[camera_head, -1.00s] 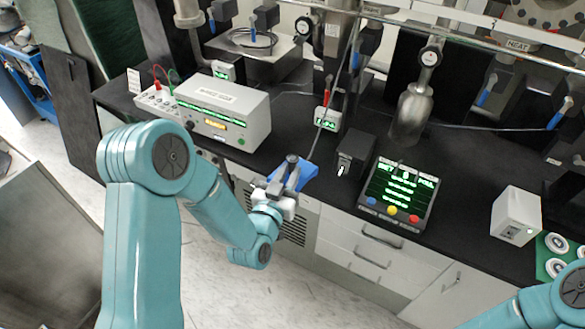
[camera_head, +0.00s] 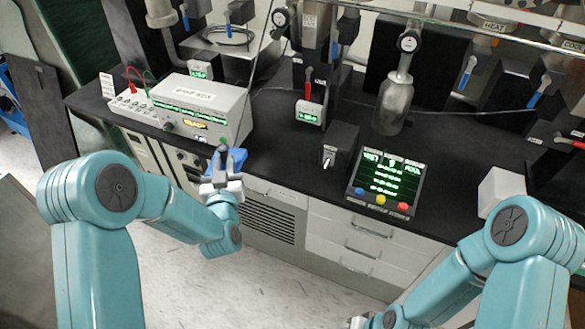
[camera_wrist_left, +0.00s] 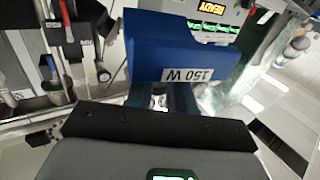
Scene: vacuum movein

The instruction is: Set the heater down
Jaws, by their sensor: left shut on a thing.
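The heater is a blue block (camera_head: 236,160), and its "150 W" label shows in the left wrist view (camera_wrist_left: 175,50). My left gripper (camera_head: 221,178) is shut on it and holds it near the front edge of the black bench, by the right end of the grey box. In the left wrist view the dark fingers (camera_wrist_left: 160,97) meet the block's near side. A thin grey cable runs up from the heater. The head view does not settle whether the heater touches the bench. My right gripper (camera_head: 362,321) is mostly cut off at the bottom edge.
The grey box with green displays (camera_head: 205,108) stands left on the bench. A black block (camera_head: 341,146), a display panel with coloured buttons (camera_head: 388,184) and a metal flask (camera_head: 394,104) stand further right. Bare black benchtop (camera_head: 275,140) lies between the grey box and the black block.

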